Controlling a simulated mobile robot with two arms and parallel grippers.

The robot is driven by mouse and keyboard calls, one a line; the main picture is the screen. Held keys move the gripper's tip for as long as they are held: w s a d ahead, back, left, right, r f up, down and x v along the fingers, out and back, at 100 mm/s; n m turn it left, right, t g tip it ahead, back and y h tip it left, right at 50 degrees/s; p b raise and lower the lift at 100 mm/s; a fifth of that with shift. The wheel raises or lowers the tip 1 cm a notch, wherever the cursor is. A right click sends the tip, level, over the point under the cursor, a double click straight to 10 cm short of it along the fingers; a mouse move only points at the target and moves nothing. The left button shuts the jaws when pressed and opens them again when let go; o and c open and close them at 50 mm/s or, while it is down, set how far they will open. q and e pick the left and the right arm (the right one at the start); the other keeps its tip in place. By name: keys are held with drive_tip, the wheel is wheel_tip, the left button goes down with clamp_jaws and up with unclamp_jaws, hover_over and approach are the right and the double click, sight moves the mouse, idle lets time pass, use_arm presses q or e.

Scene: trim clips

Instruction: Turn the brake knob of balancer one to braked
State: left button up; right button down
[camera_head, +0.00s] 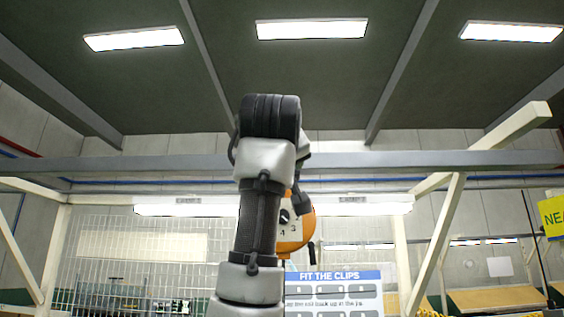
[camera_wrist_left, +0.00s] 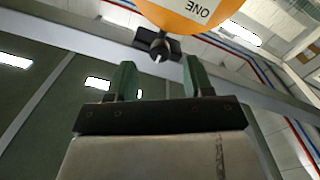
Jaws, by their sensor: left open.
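The orange balancer (camera_head: 307,232) hangs in the middle of the head view, half hidden behind my raised arm. It shows a white dial plate (camera_head: 293,227) with numbers and a small dark knob. In the left wrist view the orange housing (camera_wrist_left: 188,12) carries an upside-down label reading "ONE". A black bar-shaped knob (camera_wrist_left: 150,42) with a light metal centre sticks out below it. My left gripper (camera_wrist_left: 157,66) is open, its two green fingers pointing at the knob, one to each side in the picture. No contact is visible. The jaws are hidden in the head view.
A "FIT THE CLIPS" board (camera_head: 334,292) stands below. A lit lamp bar (camera_head: 190,208) runs across the frame.

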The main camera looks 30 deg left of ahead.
use_arm(q)
drive_tip(key=p+x, duration=0.1)
drive_tip(key=x, duration=0.2)
drive_tip(key=shift+w, duration=0.1)
drive_tip(key=shift+w+a, duration=0.15)
drive_tip(key=c, duration=0.9)
use_arm(e)
drive_tip(key=shift+w+a+r, duration=0.3)
drive_tip(key=shift+w+r, duration=0.1)
drive_tip(key=shift+w, duration=0.2)
drive_tip(key=shift+w+a+r, duration=0.3)
drive_tip(key=shift+w+r, duration=0.1)
drive_tip(key=shift+w, duration=0.15)
